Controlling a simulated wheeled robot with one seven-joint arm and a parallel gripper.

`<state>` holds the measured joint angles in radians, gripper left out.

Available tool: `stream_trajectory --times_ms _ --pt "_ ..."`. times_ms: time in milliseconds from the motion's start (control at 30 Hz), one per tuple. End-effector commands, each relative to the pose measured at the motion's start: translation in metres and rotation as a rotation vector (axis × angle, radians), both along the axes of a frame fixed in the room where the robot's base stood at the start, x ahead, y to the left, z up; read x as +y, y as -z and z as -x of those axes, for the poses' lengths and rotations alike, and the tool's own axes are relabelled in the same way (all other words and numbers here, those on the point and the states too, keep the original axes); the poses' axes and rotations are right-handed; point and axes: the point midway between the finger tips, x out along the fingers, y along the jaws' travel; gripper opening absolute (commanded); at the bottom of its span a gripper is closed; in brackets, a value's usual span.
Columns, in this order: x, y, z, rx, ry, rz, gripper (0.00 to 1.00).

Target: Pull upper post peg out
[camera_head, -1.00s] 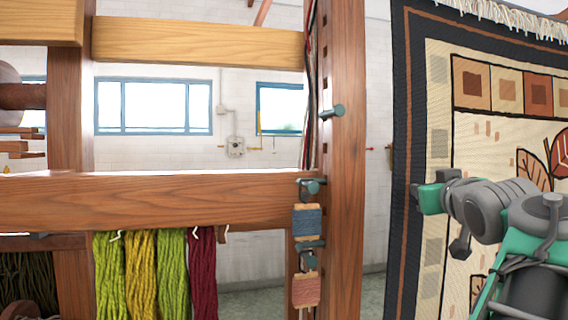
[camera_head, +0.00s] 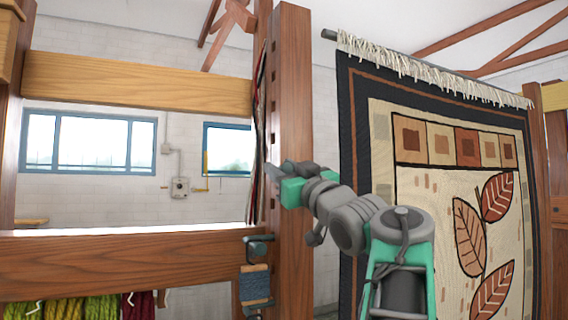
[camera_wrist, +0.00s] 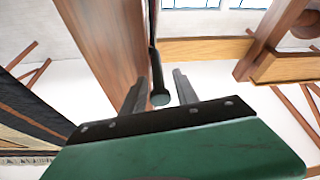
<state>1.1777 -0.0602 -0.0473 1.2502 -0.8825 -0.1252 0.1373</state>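The upper post peg (camera_wrist: 160,99) is dark grey-green with a round end and sticks out from the upright wooden post (camera_head: 293,120). In the wrist view it shows between my gripper's two dark fingers, with a gap on each side. My gripper (camera_wrist: 159,86) is open there and does not grip the peg. In the head view my gripper (camera_head: 274,172) is up against the post, above the crossbeam, and hides this peg.
Another peg (camera_head: 258,240) is lower on the post, with a blue skein (camera_head: 255,284) below it. A wooden crossbeam (camera_head: 120,262) runs left, with coloured wool hanging under it. A patterned rug (camera_head: 440,150) hangs close on the right.

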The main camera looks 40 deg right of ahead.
Motion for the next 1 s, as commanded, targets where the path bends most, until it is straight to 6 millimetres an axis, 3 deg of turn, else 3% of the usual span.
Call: stream_trajectory --times_ms 200,633,1000 --pt "-0.0007 0.0006 0.0003 0.001 0.002 0.0 0.34" --pt "-0.0011 0.0006 0.0009 0.0 0.004 0.001 0.0" --pt "-0.0013 0.0007 0.001 0.0 0.004 0.001 0.0"
